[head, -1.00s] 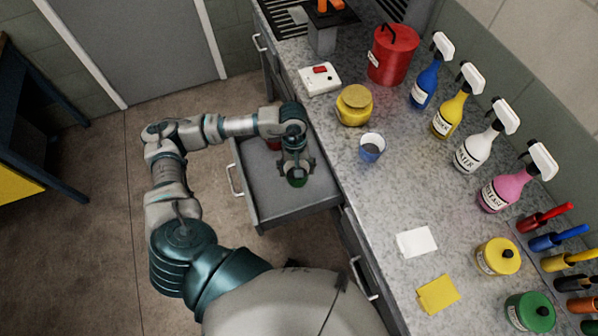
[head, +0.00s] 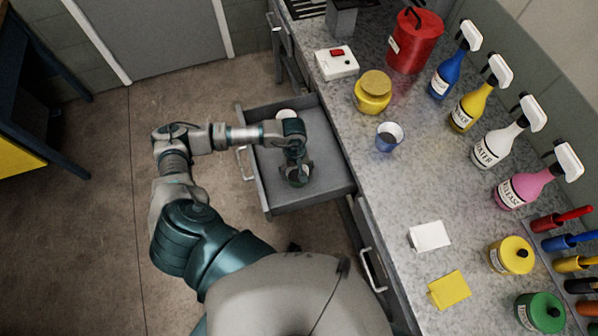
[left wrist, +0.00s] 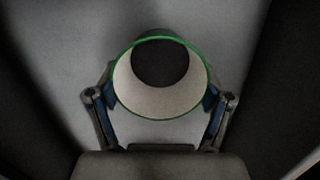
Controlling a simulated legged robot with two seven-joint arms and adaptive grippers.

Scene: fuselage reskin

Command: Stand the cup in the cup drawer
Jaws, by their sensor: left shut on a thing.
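A cup with a green rim and pale inside (left wrist: 160,95) is between the fingers of my left gripper (left wrist: 160,110) in the left wrist view. The fingers are shut on it from both sides. In the head view my left gripper (head: 297,175) points down inside the open grey drawer (head: 325,188) and hides nearly all of the cup. The cup's mouth faces the wrist camera. I cannot tell whether its base touches the drawer floor. My right gripper is not in view.
A pale round thing (head: 287,114) shows in the drawer's far part, partly behind my wrist. A blue cup (head: 388,137), a yellow jar (head: 372,92) and several spray bottles stand on the counter (head: 385,195). The drawer's near right floor is clear.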

